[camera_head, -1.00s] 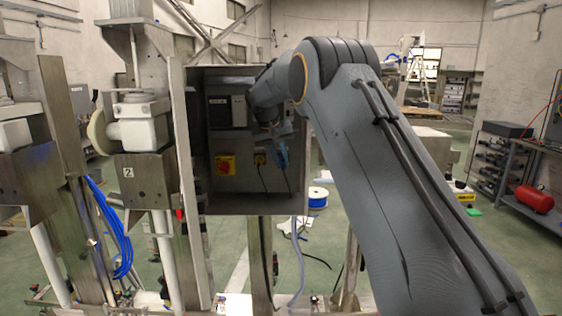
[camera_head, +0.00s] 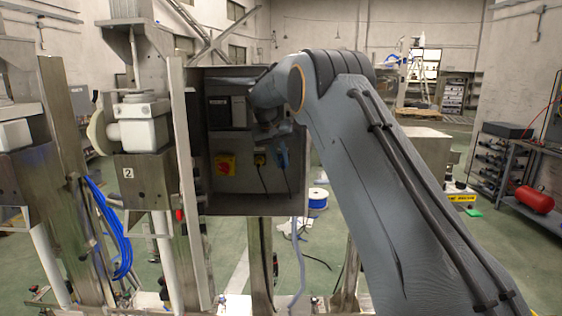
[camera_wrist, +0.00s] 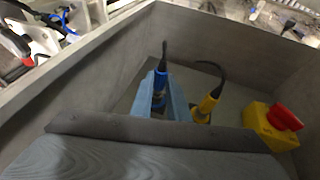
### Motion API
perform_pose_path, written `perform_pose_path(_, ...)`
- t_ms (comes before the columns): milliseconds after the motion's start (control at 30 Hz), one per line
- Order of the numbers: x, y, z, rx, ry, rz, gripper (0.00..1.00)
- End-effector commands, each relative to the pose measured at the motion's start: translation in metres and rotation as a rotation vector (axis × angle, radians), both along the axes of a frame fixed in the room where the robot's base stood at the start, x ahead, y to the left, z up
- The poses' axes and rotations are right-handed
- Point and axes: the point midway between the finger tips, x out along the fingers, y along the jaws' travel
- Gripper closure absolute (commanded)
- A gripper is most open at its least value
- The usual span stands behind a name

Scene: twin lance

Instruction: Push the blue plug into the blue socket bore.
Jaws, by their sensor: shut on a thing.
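My gripper (camera_wrist: 162,103), with light blue fingers, is shut on the blue plug (camera_wrist: 159,82) in the wrist view. A black cable comes out of the plug's end. In the head view my gripper (camera_head: 281,160) is small, inside the open grey metal cabinet (camera_head: 250,198), toward its right side. The blue socket bore cannot be made out, and the plug's front end is hidden by the fingers and wrist. I cannot tell whether the plug is in the bore.
A yellow plug (camera_wrist: 206,104) with a black cable is close beside my gripper. A yellow box with a red switch (camera_wrist: 284,118) is farther right in the wrist view. The cabinet's side walls (camera_wrist: 100,80) stand around the gripper. A grey box (camera_head: 228,110) is higher inside.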

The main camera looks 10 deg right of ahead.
Motion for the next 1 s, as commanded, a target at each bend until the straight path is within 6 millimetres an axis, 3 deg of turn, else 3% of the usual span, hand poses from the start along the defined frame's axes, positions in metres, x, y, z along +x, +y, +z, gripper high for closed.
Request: perform_pose_path(1000,0.0095,-0.0022,0.0002,0.000,-0.001,0.000,1.00)
